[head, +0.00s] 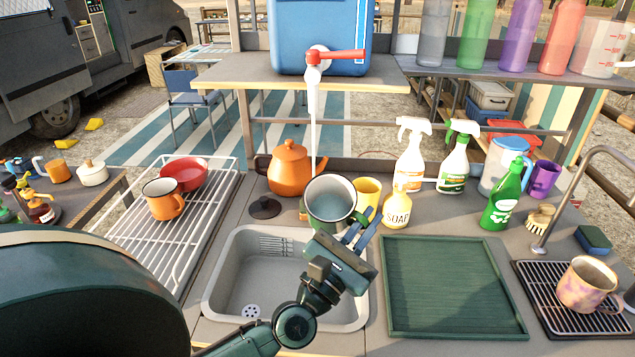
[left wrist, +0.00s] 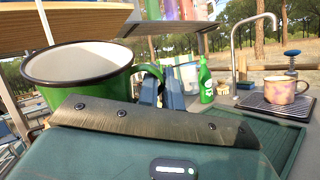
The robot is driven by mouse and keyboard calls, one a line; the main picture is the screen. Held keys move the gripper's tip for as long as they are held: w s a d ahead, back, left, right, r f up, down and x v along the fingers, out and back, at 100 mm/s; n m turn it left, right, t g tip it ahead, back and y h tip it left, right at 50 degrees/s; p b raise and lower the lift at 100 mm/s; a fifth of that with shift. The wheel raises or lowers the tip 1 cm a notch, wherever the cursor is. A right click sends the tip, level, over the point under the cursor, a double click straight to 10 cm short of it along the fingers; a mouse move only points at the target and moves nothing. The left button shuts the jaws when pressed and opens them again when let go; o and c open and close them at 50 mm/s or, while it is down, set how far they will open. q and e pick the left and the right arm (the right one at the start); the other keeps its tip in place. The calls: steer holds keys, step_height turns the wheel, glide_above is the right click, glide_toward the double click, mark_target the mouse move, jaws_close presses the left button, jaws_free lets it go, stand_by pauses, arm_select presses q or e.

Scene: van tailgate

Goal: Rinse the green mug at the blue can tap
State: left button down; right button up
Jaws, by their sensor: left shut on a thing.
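The green mug (left wrist: 88,88) is held over the sink in the head view (head: 331,203), its dark-rimmed mouth up and slightly tilted toward me. My left gripper (head: 362,232) is shut on its handle (left wrist: 152,78), on the mug's right side. The blue can (head: 290,40) stands on the shelf above. Its tap has a red lever (head: 348,56) pointing right and a white spout (head: 313,98). A thin pale stream (head: 314,145) drops from the spout to the mug's back-left rim; I cannot tell whether it falls inside. My right gripper is out of view.
The sink (head: 232,285) lies below the mug. An orange kettle (head: 290,172), yellow cup (head: 368,190) and soap bottle (head: 396,208) stand close behind and beside it. A green board (head: 450,290) lies right, a dish rack (head: 205,225) left.

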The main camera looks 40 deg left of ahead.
arm_select(q)
steer(key=shift+r, duration=0.1)
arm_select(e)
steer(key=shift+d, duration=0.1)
